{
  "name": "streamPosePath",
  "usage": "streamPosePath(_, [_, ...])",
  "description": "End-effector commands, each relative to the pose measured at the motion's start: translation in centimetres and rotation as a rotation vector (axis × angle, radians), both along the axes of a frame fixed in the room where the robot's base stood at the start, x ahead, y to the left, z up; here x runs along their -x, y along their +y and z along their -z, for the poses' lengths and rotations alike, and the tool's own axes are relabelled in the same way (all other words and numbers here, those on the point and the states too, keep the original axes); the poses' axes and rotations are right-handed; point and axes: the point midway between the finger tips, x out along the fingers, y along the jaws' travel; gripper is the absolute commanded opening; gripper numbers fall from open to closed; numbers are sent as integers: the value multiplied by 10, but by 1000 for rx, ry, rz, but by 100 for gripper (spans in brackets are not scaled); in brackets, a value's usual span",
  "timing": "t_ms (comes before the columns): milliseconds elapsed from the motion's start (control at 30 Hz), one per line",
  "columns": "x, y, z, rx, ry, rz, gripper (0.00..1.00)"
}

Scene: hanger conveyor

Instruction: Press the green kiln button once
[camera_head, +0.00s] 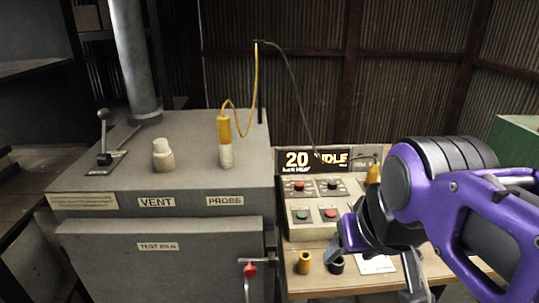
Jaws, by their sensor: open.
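The green button (302,214) sits on the lower left of a pale control box (290,231) on the wooden bench, its top uncovered. A red button (330,214) is beside it on the right. My gripper (373,272) is open, its fingers pointing down over the bench to the right of and nearer than the buttons. It appears apart from the box. The grey kiln (160,247), labelled TEST KILN, stands to the left. A display (318,160) behind the box reads "20" and "IDLE".
Another red button (299,186) and a black knob (331,185) are on the upper panel. The yellow probe (224,130), vent plug (163,155) and lever (104,135) are on the kiln.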

Motion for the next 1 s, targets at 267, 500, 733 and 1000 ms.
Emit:
streamPosePath(267, [0, 0, 0, 0, 0, 0, 11])
streamPosePath(500, [0, 0, 0, 0, 0, 0, 0])
streamPosePath(733, [0, 0, 0, 0, 0, 0, 0])
streamPosePath(1000, [0, 0, 0, 0, 0, 0, 0])
